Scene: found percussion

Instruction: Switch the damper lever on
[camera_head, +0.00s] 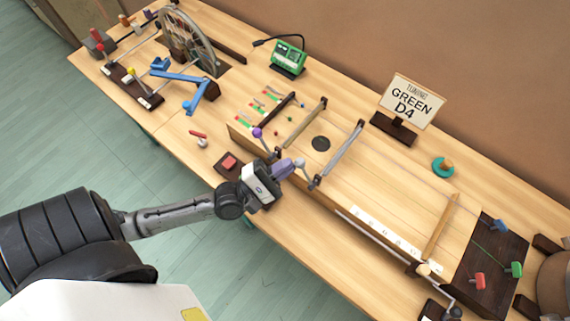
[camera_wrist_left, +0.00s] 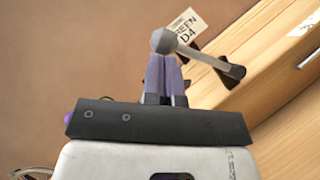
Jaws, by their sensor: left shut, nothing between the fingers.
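A grey lever with a ball knob (camera_head: 300,163) stands at the front end of a grey bar (camera_head: 343,155) on the long wooden instrument; I take it as the damper lever. Its ball (camera_wrist_left: 163,40) and arm (camera_wrist_left: 208,60) show large in the left wrist view, the arm slanting down to the right to a dark pivot. My left gripper (camera_head: 290,166) has purple fingers, shut and empty, beside the lever's ball. In the wrist view the fingertips (camera_wrist_left: 160,62) are just below the ball; I cannot tell whether they touch. My right gripper is not in view.
A second lever with a purple knob (camera_head: 257,132) stands left of my gripper. A red button (camera_head: 229,162) on a dark block lies near the wrist. A sign reading GREEN D4 (camera_head: 409,100) and a green tuner (camera_head: 288,57) stand behind. A spoked wheel (camera_head: 188,40) is far left.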

